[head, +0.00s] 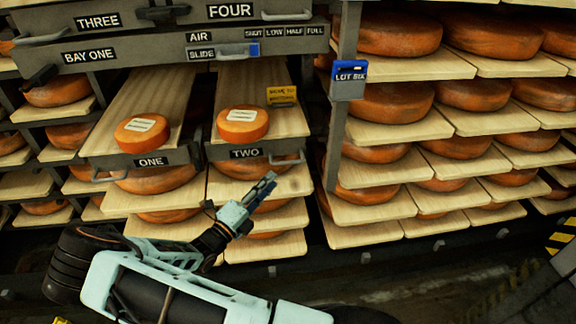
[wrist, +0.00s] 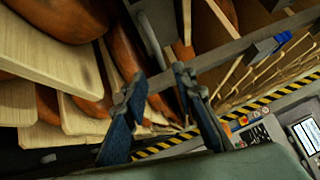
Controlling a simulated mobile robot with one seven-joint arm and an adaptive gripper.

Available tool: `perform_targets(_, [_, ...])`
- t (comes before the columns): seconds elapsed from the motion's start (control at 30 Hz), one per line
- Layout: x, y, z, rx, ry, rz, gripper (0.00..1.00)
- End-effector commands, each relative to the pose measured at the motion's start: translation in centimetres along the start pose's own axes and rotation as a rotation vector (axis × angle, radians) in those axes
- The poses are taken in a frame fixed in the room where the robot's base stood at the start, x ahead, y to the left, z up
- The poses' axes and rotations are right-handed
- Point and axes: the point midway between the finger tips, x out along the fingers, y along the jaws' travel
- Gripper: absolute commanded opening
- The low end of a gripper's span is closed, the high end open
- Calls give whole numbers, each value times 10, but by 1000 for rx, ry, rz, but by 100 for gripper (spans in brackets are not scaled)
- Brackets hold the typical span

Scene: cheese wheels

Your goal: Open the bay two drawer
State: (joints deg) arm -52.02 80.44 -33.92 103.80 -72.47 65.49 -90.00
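The drawer labelled TWO (head: 226,155) has a dark front with a grey handle (head: 288,160) at its right end. Its wooden board holds an orange cheese wheel (head: 243,126) with a white label. Its front stands about level with the neighbouring drawer ONE (head: 127,162). My gripper (head: 268,181) is just below and in front of the handle in the head view, apparently not holding it. In the wrist view my gripper (wrist: 158,70) has its two fingers apart with nothing held between them.
A yellow tag (head: 282,95) stands on board TWO. Above are a panel marked BAY ONE (head: 90,57) and a blue-tipped SLIDE lever (head: 252,49). A post with a blue LOT box (head: 348,88) stands right of drawer TWO. Racks of cheese surround it.

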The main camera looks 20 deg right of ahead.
Motion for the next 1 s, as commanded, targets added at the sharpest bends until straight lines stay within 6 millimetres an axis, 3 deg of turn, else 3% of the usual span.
perform_targets(0.5, [88,1,-1,5,4,2,25])
perform_targets(0.7, [101,0,-1,4,3,2,25])
perform_targets(1.0, [102,0,-1,4,3,2,22])
